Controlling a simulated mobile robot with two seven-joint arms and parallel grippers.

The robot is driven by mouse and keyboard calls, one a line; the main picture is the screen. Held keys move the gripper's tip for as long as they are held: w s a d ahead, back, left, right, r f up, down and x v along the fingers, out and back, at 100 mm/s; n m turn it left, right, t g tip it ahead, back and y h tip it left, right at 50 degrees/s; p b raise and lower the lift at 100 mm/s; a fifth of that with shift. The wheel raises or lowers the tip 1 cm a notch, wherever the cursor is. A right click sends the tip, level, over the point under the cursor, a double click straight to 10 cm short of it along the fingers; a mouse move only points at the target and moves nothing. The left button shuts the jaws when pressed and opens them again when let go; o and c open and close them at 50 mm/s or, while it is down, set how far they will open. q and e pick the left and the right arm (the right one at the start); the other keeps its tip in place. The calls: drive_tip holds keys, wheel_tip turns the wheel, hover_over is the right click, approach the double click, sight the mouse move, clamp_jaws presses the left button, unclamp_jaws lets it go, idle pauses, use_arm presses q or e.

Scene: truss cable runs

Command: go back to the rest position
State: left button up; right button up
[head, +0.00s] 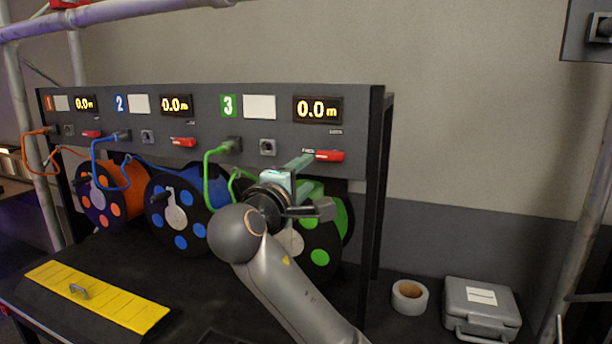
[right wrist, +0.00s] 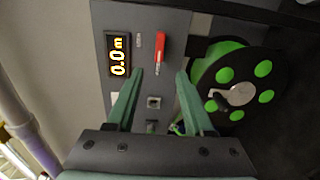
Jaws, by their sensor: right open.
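My right gripper (head: 305,164) is raised in front of the panel at station 3, and its arm hides part of the green reel. In the right wrist view its two green fingers (right wrist: 160,90) are apart with nothing between them. Beyond the fingertips are the red lever (right wrist: 162,46) and a grey socket (right wrist: 153,102). The green reel (right wrist: 232,85) is to the right in that view. The red lever of station 3 also shows in the head view (head: 330,155), close to the fingertips; I cannot tell if they touch. My left gripper is not in view.
The panel (head: 352,110) also carries stations 1 and 2, with an orange reel (head: 124,177) and a blue reel (head: 205,185) below. Orange, blue and green cables hang from plugs. A yellow plate (head: 110,300), a tape roll (head: 410,296) and a grey case (head: 480,308) are nearby.

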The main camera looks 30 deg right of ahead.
drive_tip(key=s+a+f+g+y, duration=0.1)
drive_tip(key=s+f+y, duration=0.15)
drive_tip(key=f, duration=0.75)
drive_tip(key=s+a+f+g+y, duration=0.1)
drive_tip(key=s+f+y, duration=0.15)
drive_tip(key=f, duration=0.75)
drive_tip(key=s+a+f+g+y, duration=0.1)
drive_tip(key=s+f+y, duration=0.15)
drive_tip(key=f, duration=0.75)
drive_tip(key=s+a+f+m+g+y, duration=0.25)
drive_tip(key=s+f, duration=0.55)
drive_tip(key=s, duration=0.4)
drive_tip(key=s+a+f+m+g+y, duration=0.1)
drive_tip(key=s+f+m+g+y, duration=0.25)
drive_tip(key=s+f, duration=0.65)
drive_tip(key=w+a+f+t+y, duration=0.2)
drive_tip(key=a+f+t, duration=0.3)
drive_tip(key=f, duration=0.3)
drive_tip(key=shift+w+t+y, duration=0.2)
drive_tip(key=shift+t+y, duration=0.15)
drive_tip(key=shift+t, duration=0.45)
